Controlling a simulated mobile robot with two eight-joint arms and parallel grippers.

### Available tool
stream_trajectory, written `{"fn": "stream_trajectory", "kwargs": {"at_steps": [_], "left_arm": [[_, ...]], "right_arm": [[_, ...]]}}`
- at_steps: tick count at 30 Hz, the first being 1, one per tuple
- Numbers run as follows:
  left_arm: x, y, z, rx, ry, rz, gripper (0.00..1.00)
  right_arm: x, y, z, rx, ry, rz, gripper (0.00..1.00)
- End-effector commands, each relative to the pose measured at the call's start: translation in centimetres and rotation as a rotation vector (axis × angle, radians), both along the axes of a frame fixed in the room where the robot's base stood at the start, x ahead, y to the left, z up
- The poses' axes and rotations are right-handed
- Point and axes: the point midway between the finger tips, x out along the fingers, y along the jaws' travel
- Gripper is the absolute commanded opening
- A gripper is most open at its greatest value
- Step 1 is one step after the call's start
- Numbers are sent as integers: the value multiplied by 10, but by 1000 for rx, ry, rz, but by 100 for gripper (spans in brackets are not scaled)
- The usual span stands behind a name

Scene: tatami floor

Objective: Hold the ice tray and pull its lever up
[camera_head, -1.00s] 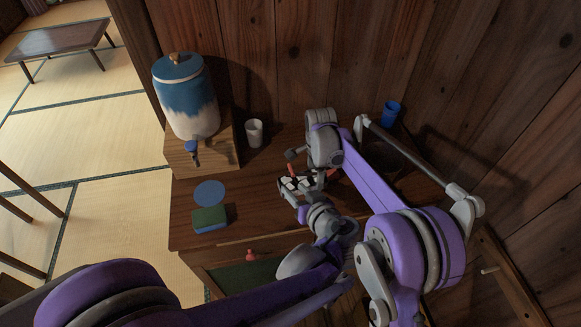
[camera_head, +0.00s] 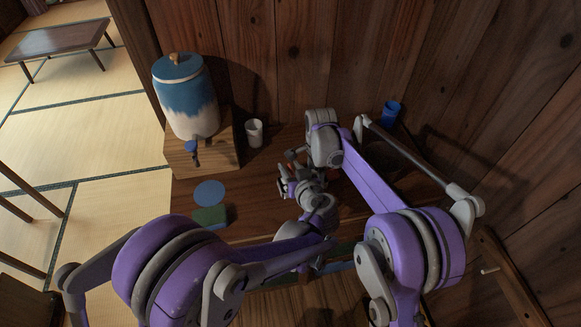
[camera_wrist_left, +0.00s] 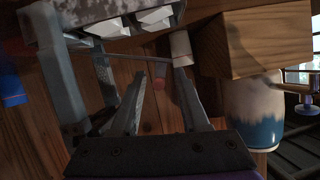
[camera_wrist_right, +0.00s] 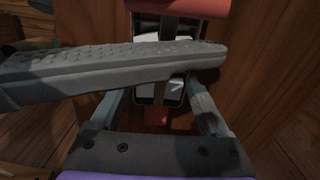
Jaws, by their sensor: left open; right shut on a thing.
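The grey metal ice tray with white cubes (camera_wrist_right: 174,88) shows in the right wrist view, with red parts at both ends. My right gripper (camera_wrist_right: 158,105) is shut on its near end. A grey textured finger of my left gripper (camera_head: 288,181) crosses over the tray in that view. In the left wrist view the tray (camera_wrist_left: 130,27) is at the top, and the left gripper (camera_wrist_left: 115,50) is open beside it. In the head view my grippers hide most of the tray. I cannot tell whether a left finger touches the lever.
A blue and white dispenser (camera_head: 187,98) stands on a wooden box (camera_head: 205,158) at the left. A white cup (camera_head: 254,133), blue disc (camera_head: 209,193) and green-blue sponge (camera_head: 209,216) are on the cabinet top. A blue cup (camera_head: 391,112) stands by the wall.

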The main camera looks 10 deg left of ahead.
Motion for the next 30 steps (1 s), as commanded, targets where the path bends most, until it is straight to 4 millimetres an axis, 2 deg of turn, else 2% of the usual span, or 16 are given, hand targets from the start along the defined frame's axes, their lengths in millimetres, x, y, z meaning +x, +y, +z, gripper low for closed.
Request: {"fn": "stream_trajectory", "kwargs": {"at_steps": [8,11,16,30], "left_arm": [[1,1,-1,0,0,0,45],[1,1,-1,0,0,0,30],[1,1,-1,0,0,0,0],[1,0,-1,0,0,-1,0]], "right_arm": [[0,0,-1,0,-1,0,2],[0,0,-1,0,-1,0,2],[0,0,-1,0,-1,0,2],[0,0,-1,0,-1,0,2]]}}
